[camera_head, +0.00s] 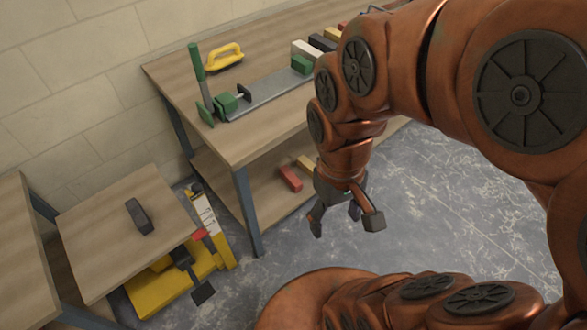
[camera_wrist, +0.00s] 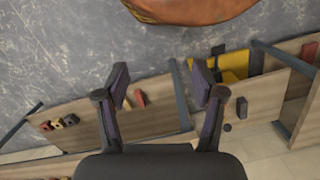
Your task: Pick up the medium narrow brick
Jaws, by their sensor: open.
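Several bricks are in view, and I cannot tell for certain which is the medium narrow one. A red brick (camera_head: 290,178) and a yellow brick (camera_head: 307,164) lie on the lower shelf of the long bench. A white brick (camera_head: 305,50), a black brick (camera_head: 323,42) and a green brick (camera_head: 301,65) sit on the bench top. A dark block (camera_head: 139,216) lies alone on the small table. My gripper (camera_head: 345,218) is open and empty, hanging over the floor in front of the bench. The wrist view shows its spread fingers (camera_wrist: 160,84) with nothing between them.
The bench's blue leg (camera_head: 247,210) is left of my gripper. The floor (camera_head: 430,200) is clear to the right.

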